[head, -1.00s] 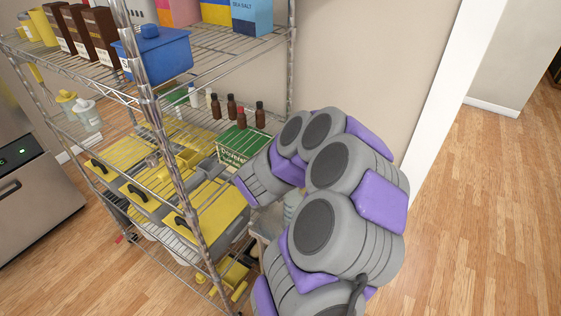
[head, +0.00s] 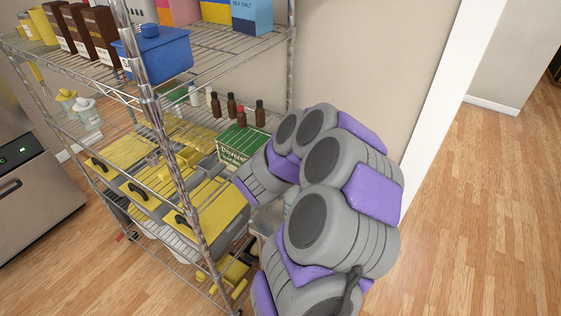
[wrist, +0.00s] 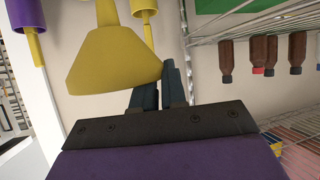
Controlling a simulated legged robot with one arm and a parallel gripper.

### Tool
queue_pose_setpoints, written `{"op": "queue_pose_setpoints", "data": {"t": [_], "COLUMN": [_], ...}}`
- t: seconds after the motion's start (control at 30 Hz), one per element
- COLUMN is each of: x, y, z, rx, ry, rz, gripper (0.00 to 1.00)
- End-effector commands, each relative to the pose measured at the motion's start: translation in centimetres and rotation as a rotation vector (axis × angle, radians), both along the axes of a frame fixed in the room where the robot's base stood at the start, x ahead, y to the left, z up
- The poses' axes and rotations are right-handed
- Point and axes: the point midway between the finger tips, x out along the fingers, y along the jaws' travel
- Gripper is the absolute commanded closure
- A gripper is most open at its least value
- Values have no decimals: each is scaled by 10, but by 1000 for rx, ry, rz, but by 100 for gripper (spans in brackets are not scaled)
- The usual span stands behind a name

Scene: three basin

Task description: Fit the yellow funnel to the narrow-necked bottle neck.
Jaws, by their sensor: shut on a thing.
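The yellow funnel (wrist: 115,62) fills the upper left middle of the wrist view, which appears upside down. Its wide mouth points down in that picture and its narrow spout points up, out of frame. My gripper (wrist: 165,75) is shut on the funnel near the rim of its mouth, at the funnel's right side. In the head view my arm hides the gripper and the funnel. I cannot make out the narrow-necked bottle for certain; a pale thing partly shows behind my arm in the head view.
A wire shelf rack (head: 175,150) stands left of my arm, with yellow-lidded bins (head: 210,212), a green box (head: 240,142) and several small brown bottles (head: 260,113). Two nozzled containers, one purple (wrist: 25,12), one yellow, flank the funnel. Floor at right (head: 470,200) is clear.

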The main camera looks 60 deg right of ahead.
Motion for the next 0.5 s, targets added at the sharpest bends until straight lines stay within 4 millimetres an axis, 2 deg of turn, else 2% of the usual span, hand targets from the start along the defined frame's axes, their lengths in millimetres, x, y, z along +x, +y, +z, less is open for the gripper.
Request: {"op": "queue_pose_setpoints", "data": {"t": [0.5], "x": [0], "y": [0], "z": [-18], "rx": [-1], "ry": [1], "rz": [0], "gripper": [100]}}
